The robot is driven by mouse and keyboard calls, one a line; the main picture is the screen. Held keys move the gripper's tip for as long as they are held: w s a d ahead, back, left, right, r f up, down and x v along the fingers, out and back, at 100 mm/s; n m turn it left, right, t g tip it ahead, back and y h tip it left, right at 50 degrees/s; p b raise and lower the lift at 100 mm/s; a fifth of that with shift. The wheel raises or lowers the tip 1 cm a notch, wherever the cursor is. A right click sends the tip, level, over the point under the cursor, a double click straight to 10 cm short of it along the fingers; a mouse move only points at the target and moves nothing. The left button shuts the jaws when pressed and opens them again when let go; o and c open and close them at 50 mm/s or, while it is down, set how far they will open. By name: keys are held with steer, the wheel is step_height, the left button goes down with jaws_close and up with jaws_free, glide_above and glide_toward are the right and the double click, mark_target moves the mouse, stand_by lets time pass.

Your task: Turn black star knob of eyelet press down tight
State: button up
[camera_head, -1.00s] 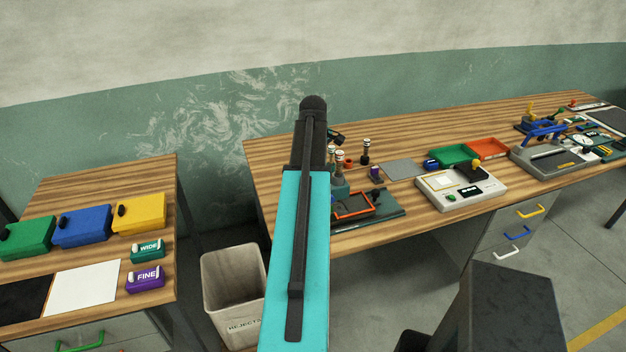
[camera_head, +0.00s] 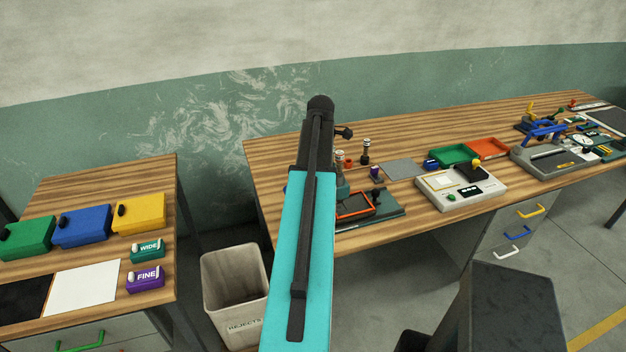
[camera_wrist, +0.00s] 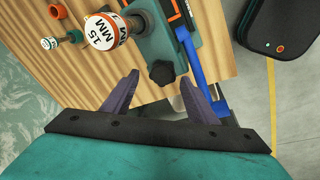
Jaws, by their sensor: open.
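The black star knob (camera_wrist: 161,73) shows in the wrist view on the teal body of the eyelet press (camera_wrist: 150,38). My gripper (camera_wrist: 159,82) is open, with its two purple fingers spread to either side of the knob. The knob appears at the gap between the fingertips; I cannot tell whether either finger touches it, nor how tight it is. In the head view my arm covers much of the press (camera_head: 342,190), and the knob and fingers cannot be made out there.
An orange-rimmed tray (camera_head: 355,205) lies beside the press. A grey plate (camera_head: 404,169) and a white scale-like device (camera_head: 462,188) are further right. A rejects bin (camera_head: 236,285) stands below.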

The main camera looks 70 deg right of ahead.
steer(key=shift+f+b, duration=0.6)
steer(key=shift+f, duration=0.7)
jaws_close()
steer(key=shift+w+r+m+g+h+p, duration=0.1)
steer(key=shift+m+g+h+p, duration=0.3)
steer(key=shift+m, duration=2.2)
steer(key=shift+w+d+m+g+p, duration=0.1)
steer(key=shift+m+g+p, duration=0.15)
steer(key=shift+m, duration=1.15)
steer(key=shift+d+m+g+p, duration=0.1)
steer(key=shift+m+g, duration=0.25)
steer(key=shift+m, duration=1.05)
steer(key=shift+c, duration=1.8)
jaws_free()
steer(key=shift+a, duration=0.1)
steer(key=o, duration=0.4)
steer(key=shift+c, duration=0.2)
